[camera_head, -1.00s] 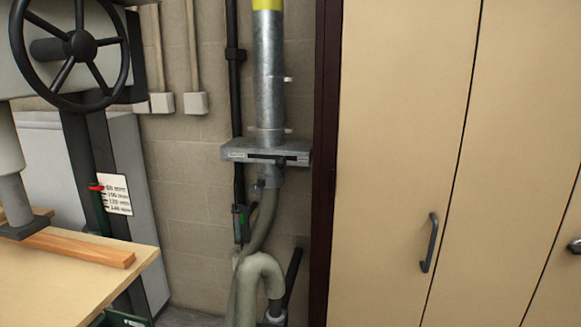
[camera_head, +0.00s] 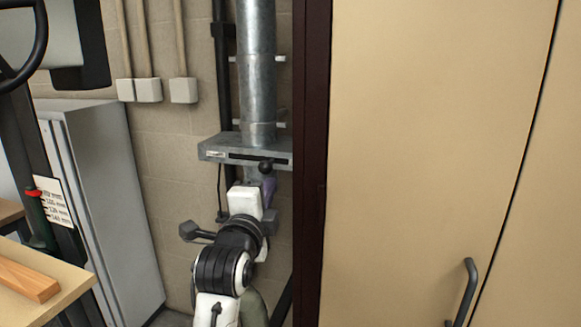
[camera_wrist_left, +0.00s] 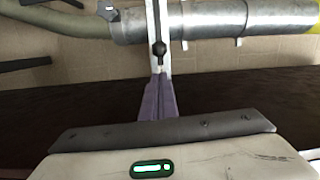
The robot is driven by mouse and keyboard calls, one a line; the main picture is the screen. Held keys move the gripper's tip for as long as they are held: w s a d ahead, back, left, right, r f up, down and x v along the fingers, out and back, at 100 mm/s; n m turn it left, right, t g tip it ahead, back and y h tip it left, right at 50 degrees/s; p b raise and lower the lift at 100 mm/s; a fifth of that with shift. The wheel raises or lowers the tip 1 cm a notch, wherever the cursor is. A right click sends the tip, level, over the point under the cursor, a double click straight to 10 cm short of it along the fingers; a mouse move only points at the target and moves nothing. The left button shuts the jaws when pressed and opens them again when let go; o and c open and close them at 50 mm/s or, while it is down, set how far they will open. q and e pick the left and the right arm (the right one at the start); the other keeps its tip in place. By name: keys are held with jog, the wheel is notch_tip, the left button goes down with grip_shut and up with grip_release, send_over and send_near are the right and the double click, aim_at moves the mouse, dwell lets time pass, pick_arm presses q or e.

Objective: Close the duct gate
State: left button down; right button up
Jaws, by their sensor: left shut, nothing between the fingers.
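The duct gate (camera_head: 225,150) is a flat grey metal housing across the upright galvanized duct (camera_head: 257,85). A dark slot runs along its front, and a black knob (camera_head: 265,167) sticks out toward the right part of it. My left gripper (camera_head: 268,184) is just below the knob, its purple fingers partly hidden behind my white wrist. In the left wrist view, the closed, empty fingers (camera_wrist_left: 160,80) point at the knob (camera_wrist_left: 158,50), with a small gap seeming to lie between them. The gate housing (camera_wrist_left: 155,12) and duct (camera_wrist_left: 205,20) lie beyond. My right gripper is not in view.
A dark post (camera_head: 312,180) and tan cabinet doors (camera_head: 430,130) stand close on the right. A grey cabinet (camera_head: 105,190) and a workbench with a wooden strip (camera_head: 25,278) are on the left. Bare block wall (camera_head: 165,180) lies between.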

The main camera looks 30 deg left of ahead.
aim_at(268, 164)
pick_arm(q)
jog(key=x, duration=0.9)
jog(key=shift+a+r+p, duration=0.15)
jog(key=shift+r+p, duration=0.05)
jog(key=shift+p, duration=0.2)
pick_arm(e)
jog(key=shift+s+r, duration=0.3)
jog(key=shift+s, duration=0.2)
